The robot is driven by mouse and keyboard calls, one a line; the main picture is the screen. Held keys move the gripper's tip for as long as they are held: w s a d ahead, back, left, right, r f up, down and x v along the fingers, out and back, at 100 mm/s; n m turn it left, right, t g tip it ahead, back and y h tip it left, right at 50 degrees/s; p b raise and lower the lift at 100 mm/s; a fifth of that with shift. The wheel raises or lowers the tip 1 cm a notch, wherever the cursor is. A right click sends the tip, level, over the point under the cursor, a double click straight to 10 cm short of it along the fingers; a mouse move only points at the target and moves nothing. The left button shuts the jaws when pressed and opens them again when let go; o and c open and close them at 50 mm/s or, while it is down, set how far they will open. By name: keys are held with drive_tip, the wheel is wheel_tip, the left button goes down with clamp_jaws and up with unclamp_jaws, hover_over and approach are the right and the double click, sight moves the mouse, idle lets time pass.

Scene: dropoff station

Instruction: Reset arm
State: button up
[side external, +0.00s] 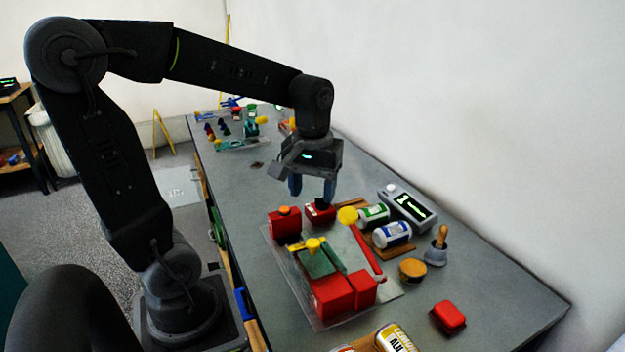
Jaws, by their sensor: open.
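My gripper (312,190) hangs from my arm over the middle of the grey bench, pointing down. Its two blue fingers are apart, with nothing seen between them. The fingertips are close to a red block with a dark top (319,212); I cannot tell whether they touch it.
To the right are cans (391,234), a grey device with a green display (408,206), a wooden-handled tool (438,246) and a red box (449,316). A white wall borders the bench.

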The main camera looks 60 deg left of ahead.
drive_tip(key=shift+r, duration=0.85)
drive_tip(key=s+d+m+t, duration=0.5)
drive_tip(key=s+d+m, duration=0.1)
drive_tip(key=d+m, duration=0.2)
drive_tip(key=shift+s+r+m+t, duration=0.3)
drive_tip(key=shift+s+r+m, duration=0.05)
drive_tip(key=shift+m, duration=0.15)
idle(1.2)
